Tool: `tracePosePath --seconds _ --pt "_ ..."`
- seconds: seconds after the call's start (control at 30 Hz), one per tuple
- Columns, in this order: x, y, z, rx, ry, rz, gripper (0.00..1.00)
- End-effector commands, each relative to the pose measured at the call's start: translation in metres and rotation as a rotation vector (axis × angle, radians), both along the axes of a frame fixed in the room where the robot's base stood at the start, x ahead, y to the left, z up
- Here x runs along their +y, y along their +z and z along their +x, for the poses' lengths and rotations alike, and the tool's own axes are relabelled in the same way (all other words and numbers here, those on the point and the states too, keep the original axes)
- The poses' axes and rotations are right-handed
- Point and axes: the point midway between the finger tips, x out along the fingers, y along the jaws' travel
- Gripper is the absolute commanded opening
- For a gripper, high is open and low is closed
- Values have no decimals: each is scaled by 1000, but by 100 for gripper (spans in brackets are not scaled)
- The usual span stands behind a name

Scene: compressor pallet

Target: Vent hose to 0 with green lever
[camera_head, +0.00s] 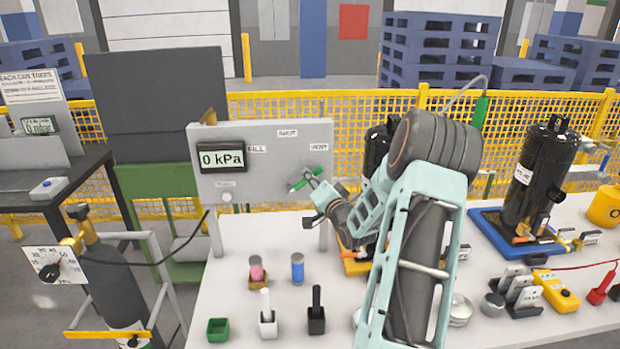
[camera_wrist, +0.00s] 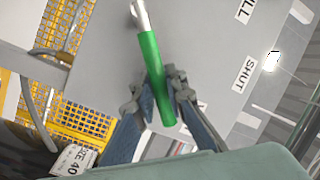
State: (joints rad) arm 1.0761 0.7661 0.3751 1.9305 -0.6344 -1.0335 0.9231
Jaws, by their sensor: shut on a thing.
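The green lever (camera_head: 298,185) sits on the grey panel (camera_head: 245,190), tilted with its right end up toward the VENT label (camera_head: 318,147). The panel's display (camera_head: 221,158) reads 0 kPa. My gripper (camera_head: 313,180) is at the lever, reaching in from the lower right. In the wrist view my gripper (camera_wrist: 158,88) is shut around the green handle (camera_wrist: 150,60), whose silver end points up and away. The SHUT label (camera_wrist: 245,73) lies right of the handle there. My fingers hide part of the lever in the head view.
The white table holds a green cup (camera_head: 218,330), a blue cylinder (camera_head: 297,268) and black and white holders in front of the panel. A gas cylinder (camera_head: 112,285) stands at left. A black compressor (camera_head: 535,180) on a blue tray is at right. Yellow mesh fencing (camera_head: 345,106) runs behind.

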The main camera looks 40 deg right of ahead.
Motion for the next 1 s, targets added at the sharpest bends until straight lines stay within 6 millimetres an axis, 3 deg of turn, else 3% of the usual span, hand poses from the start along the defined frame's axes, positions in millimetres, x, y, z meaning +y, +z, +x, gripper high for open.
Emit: tracePosePath --seconds 0.57,1.0 --pt "3 3 2 29 1 -51 0" --pt "22 18 14 202 2 -339 0"
